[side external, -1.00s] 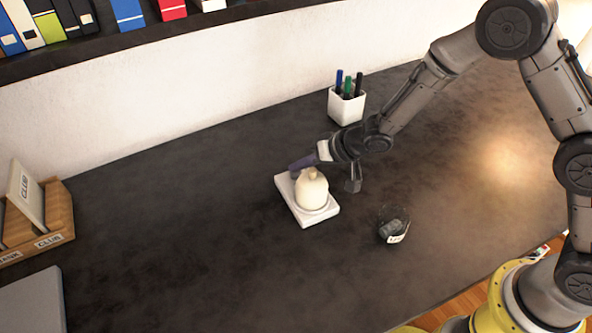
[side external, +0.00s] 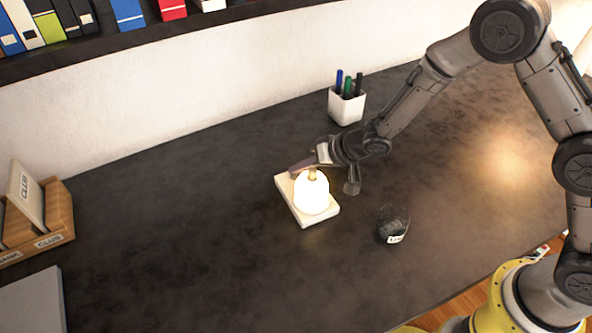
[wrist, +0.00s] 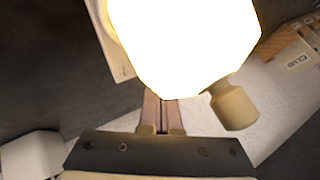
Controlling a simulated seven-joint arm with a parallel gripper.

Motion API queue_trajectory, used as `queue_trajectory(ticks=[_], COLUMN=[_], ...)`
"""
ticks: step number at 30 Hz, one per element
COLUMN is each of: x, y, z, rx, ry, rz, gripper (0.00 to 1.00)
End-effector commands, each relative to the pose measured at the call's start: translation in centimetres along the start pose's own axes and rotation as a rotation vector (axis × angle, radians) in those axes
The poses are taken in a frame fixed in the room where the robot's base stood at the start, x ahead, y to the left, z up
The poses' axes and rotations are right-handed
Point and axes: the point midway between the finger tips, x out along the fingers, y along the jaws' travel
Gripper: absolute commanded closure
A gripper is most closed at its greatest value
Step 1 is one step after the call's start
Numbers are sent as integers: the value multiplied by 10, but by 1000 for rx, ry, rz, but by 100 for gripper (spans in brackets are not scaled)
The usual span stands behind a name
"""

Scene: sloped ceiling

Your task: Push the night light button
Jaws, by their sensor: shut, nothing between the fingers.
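The night light (side external: 312,195) is a rounded lamp on a white square base (side external: 306,221), standing on the dark desk. It glows bright white, and in the wrist view its lamp (wrist: 180,45) is a blown-out white shape with a small tan knob (wrist: 235,107) beside it. My gripper (side external: 298,169) is shut and empty at the far side of the base, low behind the lamp. Its fingers show in the wrist view (wrist: 162,108), their tips hidden behind the glowing lamp. I cannot make out the button or whether the fingertips touch it.
A white pen cup (side external: 346,105) stands behind my gripper near the wall. A small glass (side external: 393,224) with dark contents is right of the night light. A wooden holder (side external: 40,225) is at the far left. The desk's front and left middle are clear.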

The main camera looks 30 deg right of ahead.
Motion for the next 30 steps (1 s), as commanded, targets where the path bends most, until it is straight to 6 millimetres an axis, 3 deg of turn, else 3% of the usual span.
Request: queue_trajectory(ticks=[30], x=[-13], y=[-10], z=[-9], rx=[0], ry=[-1], rz=[-1], gripper=[100])
